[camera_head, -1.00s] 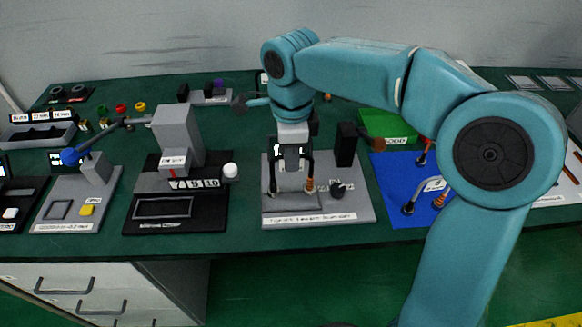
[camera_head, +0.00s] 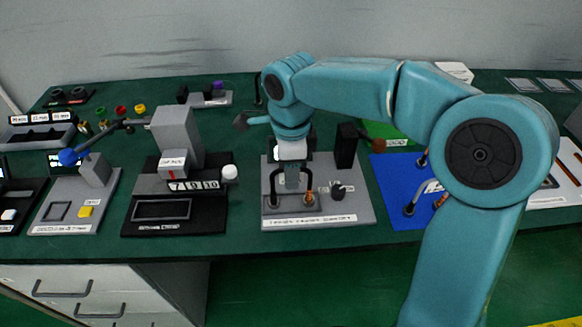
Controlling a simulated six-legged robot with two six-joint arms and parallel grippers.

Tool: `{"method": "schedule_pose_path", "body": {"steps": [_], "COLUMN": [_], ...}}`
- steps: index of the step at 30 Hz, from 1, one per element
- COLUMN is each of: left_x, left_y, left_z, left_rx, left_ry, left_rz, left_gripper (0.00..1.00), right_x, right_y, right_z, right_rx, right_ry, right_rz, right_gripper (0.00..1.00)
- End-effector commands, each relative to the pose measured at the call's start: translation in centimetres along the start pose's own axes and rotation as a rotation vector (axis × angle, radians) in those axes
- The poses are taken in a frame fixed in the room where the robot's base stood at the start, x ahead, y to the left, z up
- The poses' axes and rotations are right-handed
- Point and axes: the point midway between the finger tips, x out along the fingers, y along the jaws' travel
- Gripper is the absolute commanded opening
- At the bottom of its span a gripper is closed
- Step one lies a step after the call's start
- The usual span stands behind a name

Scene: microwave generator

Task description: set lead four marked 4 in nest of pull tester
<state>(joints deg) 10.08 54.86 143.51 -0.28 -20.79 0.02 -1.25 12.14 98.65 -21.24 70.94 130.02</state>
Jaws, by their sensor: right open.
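My right gripper (camera_head: 291,186) is open and points down over a grey fixture plate (camera_head: 345,216) in the middle of the bench. Whether the fingers touch either cannot be told. The plate's front label is too blurred to read for sure. Leads (camera_head: 410,208) with dark and orange ends lie on a blue mat (camera_head: 390,172) at right; no mark 4 can be read. My left gripper is not in view.
Left of the plate stands a black-based crimping machine (camera_head: 175,205) with a grey column and a 7 9 10 strip. A grey-based device with a blue-knobbed lever (camera_head: 68,157) stands farther left. A green bin (camera_head: 385,130) is partly hidden by my arm.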

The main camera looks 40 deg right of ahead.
Motion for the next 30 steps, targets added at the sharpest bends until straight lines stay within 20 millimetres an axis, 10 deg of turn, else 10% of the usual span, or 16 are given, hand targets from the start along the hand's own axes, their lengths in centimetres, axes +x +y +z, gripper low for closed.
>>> {"method": "schedule_pose_path", "body": {"steps": [18,30], "left_x": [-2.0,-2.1], "left_y": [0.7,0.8], "left_z": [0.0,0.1], "left_rx": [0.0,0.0], "left_ry": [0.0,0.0], "left_rz": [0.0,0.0], "left_gripper": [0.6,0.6], "right_x": [-11.3,-12.3], "right_y": [-0.1,0.0], "right_z": [0.1,0.0], "right_rx": [0.0,0.001], "right_ry": [-0.001,0.001], "right_rz": [-0.003,0.0], "right_gripper": [0.41,0.41]}}
